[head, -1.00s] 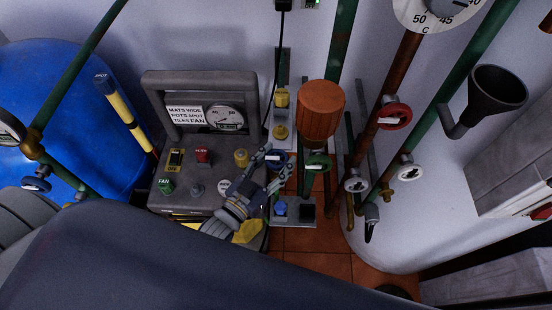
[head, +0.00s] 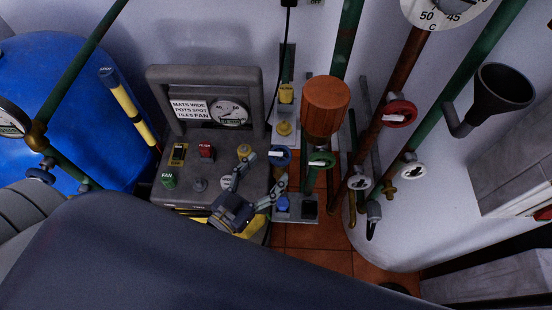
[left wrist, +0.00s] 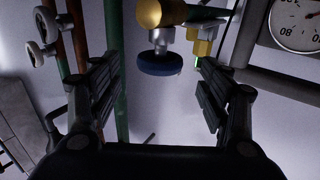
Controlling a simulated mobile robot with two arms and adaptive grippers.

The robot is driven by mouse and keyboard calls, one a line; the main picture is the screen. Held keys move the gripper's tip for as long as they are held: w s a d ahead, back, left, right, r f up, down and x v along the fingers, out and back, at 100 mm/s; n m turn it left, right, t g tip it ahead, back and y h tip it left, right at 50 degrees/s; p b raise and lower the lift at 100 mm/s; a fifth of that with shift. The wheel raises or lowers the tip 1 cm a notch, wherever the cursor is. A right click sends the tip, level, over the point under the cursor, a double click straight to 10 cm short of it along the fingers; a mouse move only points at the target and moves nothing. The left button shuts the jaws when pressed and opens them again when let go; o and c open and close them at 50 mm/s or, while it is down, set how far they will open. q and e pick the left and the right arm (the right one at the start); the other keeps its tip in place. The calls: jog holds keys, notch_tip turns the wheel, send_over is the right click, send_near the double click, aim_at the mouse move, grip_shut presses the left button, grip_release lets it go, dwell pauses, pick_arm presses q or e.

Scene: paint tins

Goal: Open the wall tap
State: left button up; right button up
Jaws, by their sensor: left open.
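A tap with a blue round handwheel (head: 280,156) with a white mark stands by the wall, right of the grey panel box; I take it for the wall tap. My left gripper (head: 262,176) is open, just below and in front of the blue wheel, its fingers apart and empty. In the left wrist view, the blue wheel (left wrist: 160,64) hangs from a brass fitting (left wrist: 160,14), beyond and between the open fingers of the left gripper (left wrist: 158,78). I see no contact. My right gripper is not in view.
A green wheel (head: 321,160) and an orange cylinder (head: 325,105) stand close on the right. Red (head: 398,113) and white (head: 360,182) wheels sit on pipes further right. The grey panel box (head: 155,85) is on the left, with a blue tank (head: 50,90) beyond.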

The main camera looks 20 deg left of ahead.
pick_arm(q)
jog(key=v, duration=0.6)
dwell(0.3)
